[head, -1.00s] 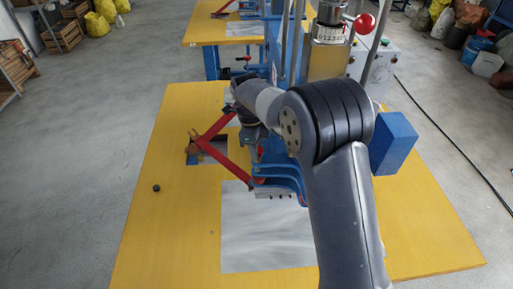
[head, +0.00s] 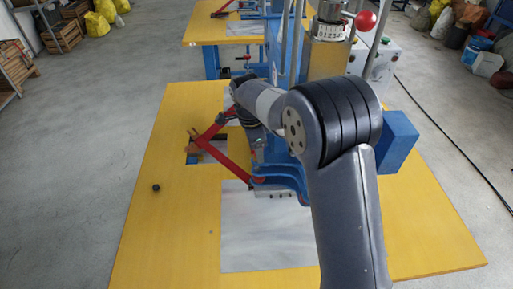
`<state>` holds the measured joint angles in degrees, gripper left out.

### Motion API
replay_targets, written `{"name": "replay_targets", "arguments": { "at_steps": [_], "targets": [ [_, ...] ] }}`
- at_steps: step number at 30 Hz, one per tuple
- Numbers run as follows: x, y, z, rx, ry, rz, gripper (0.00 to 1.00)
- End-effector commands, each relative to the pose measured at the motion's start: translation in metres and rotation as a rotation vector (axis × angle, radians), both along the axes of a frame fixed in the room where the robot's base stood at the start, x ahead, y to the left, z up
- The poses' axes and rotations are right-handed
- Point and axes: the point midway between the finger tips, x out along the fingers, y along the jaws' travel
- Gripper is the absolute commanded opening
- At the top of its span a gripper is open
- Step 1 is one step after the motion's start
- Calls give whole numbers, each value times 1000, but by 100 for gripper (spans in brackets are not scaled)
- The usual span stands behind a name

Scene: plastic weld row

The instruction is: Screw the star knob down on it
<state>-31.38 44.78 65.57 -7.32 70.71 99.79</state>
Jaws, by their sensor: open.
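A small black piece (head: 156,188), perhaps the star knob, lies on the left of the yellow table; its shape is too small to make out. The blue welding machine (head: 280,176) stands mid-table, with a red lever bar (head: 217,128) reaching out to its left. My gripper (head: 258,149) is open at the end of my arm, beside the machine's blue frame. It is small and partly covered by my wrist, so its fingertips and anything between them are unclear. No threaded seat for a knob can be made out.
A grey metal sheet (head: 255,245) covers the table's front middle. A blue block (head: 397,140) stands right of my elbow. The table's left front (head: 165,245) is clear.

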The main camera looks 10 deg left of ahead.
Motion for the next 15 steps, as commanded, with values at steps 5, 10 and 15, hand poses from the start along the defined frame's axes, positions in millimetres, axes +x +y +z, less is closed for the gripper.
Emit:
{"name": "replay_targets", "arguments": {
  "at_steps": [5,10,15],
  "targets": [
    [-1,0,0,1,-1,203,52],
    [-1,-1,0,0,0,395,52],
    [-1,-1,0,1,-1,583,52]
  ]
}}
